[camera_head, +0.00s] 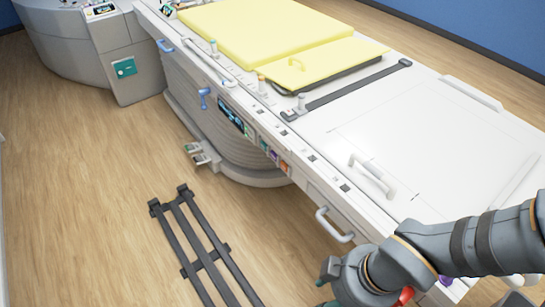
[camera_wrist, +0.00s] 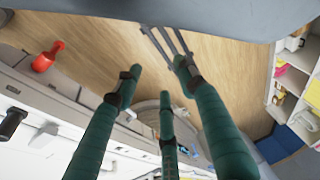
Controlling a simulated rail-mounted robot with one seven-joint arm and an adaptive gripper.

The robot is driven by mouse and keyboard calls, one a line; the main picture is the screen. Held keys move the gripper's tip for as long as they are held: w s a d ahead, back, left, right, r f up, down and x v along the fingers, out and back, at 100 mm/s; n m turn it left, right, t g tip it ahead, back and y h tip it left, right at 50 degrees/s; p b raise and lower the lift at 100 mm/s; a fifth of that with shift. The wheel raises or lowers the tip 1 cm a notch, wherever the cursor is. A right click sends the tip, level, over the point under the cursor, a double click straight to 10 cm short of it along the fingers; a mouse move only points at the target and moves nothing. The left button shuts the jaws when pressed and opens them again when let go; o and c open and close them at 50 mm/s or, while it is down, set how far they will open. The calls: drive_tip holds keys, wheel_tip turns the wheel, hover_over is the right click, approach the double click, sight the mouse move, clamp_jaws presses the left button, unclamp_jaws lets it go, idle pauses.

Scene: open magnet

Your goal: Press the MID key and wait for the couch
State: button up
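The couch (camera_head: 420,130) has a white top with yellow pads (camera_head: 255,30) at its far end. A dark display (camera_head: 231,116) and several small coloured keys (camera_head: 274,155) sit on its near side. Their labels are too small to read, so I cannot tell which is MID. My gripper (camera_head: 328,285) is at the lower middle of the head view, in front of the couch side and apart from the keys. In the wrist view my gripper (camera_wrist: 160,80) shows green fingers spread apart with nothing between them.
A handle (camera_head: 333,225) sticks out from the couch side near my arm. A dark rail frame (camera_head: 200,248) lies on the wooden floor, with foot pedals (camera_head: 200,155) beyond it. A red object (camera_wrist: 46,56) and shelves (camera_wrist: 295,70) show in the wrist view. The left floor is clear.

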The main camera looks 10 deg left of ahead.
drive_tip(key=shift+c, duration=0.6)
clamp_jaws()
drive_tip(key=c, duration=0.9)
unclamp_jaws()
